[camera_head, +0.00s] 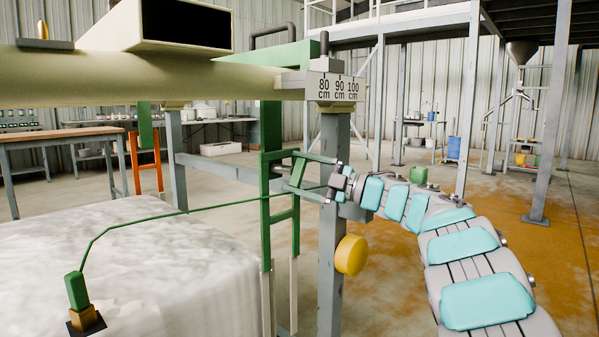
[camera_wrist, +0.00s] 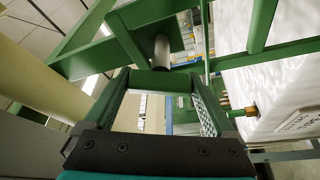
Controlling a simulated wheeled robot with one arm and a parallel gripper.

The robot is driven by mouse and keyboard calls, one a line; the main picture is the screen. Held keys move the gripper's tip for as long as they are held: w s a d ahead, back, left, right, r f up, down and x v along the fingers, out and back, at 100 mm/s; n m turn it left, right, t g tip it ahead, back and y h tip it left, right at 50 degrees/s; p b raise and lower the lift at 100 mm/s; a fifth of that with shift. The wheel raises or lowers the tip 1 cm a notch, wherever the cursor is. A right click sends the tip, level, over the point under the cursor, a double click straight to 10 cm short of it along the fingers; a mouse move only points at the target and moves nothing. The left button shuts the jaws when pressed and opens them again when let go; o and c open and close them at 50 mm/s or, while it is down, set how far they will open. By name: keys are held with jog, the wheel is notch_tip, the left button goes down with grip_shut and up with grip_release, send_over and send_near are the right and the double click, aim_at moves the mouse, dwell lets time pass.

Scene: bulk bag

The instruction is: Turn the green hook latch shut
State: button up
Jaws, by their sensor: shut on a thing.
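The green hook latch (camera_head: 265,215) appears to be part of the upright green frame beside the grey post, at the right edge of the white bulk bag (camera_head: 140,265). My gripper (camera_head: 290,173) reaches it from the right, with its fingers pointing left. In the wrist view, my gripper (camera_wrist: 152,92) has one finger on each side of a short green bar (camera_wrist: 152,80), and I am shut on that bar. Green beams and a metal pin (camera_wrist: 161,52) show just beyond the fingertips. I cannot tell exactly how far the latch is turned.
A grey post (camera_head: 333,235) with a yellow disc (camera_head: 351,255) stands close to my wrist. A cream pipe (camera_head: 150,78) runs overhead. A thin green line crosses above the bag from a green block (camera_head: 76,290).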

jog(key=n+h, duration=0.1)
jog(key=n, duration=0.1)
jog(key=n+g+p, duration=0.1)
jog(key=n, duration=0.2)
jog(key=shift+h, duration=0.4)
dwell(0.3)
jog(key=o, duration=1.1)
jog(key=shift+c, duration=0.2)
jog(key=shift+d, duration=0.15)
jog(key=v, duration=0.7)
jog(key=shift+d, duration=0.35)
